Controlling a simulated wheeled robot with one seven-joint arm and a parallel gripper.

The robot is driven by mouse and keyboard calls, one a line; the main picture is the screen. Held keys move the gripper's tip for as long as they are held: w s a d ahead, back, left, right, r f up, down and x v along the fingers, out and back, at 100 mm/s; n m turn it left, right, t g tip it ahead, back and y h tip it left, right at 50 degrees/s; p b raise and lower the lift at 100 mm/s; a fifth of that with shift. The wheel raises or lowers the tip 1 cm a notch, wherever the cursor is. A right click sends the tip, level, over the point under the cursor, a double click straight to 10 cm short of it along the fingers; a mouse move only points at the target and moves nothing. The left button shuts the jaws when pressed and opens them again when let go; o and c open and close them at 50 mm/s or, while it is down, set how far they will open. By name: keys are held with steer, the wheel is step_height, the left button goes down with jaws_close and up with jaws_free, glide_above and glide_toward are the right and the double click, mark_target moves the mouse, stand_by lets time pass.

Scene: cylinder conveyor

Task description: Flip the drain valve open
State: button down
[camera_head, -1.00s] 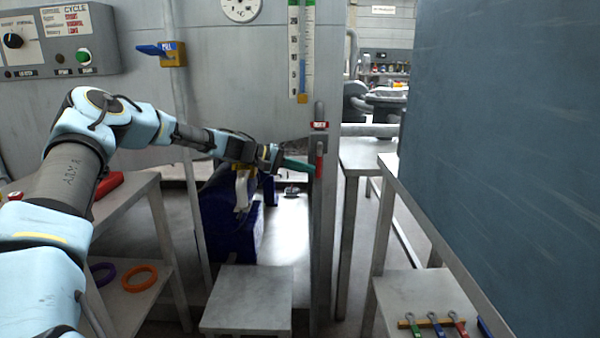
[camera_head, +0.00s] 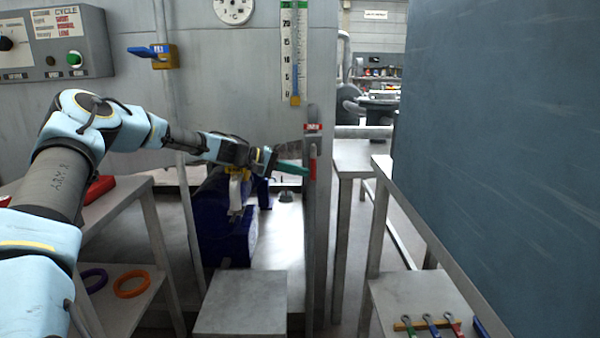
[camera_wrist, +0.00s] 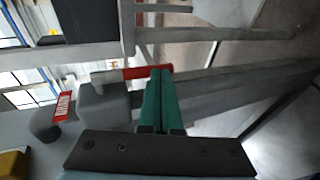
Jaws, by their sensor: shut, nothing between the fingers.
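The drain valve (camera_head: 313,127) is on the grey upright pipe right of centre, with a red and white label. Its red lever (camera_head: 313,163) hangs down along the pipe. In the wrist view the red lever (camera_wrist: 135,73) lies sideways, left of and behind the fingertips, with the grey valve body (camera_wrist: 103,106) and the label (camera_wrist: 63,107) further left. My gripper (camera_head: 306,171) has green fingers, pressed together and empty. Its tips are at the lower part of the lever; in the wrist view they (camera_wrist: 161,71) overlap the lever's end. I cannot tell whether they touch.
A valve with a blue lever and yellow body (camera_head: 165,58) is on the wall at upper left. A dark blue machine (camera_head: 222,235) stands below my arm. A large blue-grey panel (camera_head: 500,130) fills the right side. A small grey table (camera_head: 242,303) stands in front.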

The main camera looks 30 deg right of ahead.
steer(key=v, duration=1)
steer(key=shift+w+a+b, duration=0.15)
steer(key=shift+w+b, duration=0.05)
steer(key=shift+b, duration=0.15)
steer(key=shift+r, duration=0.1)
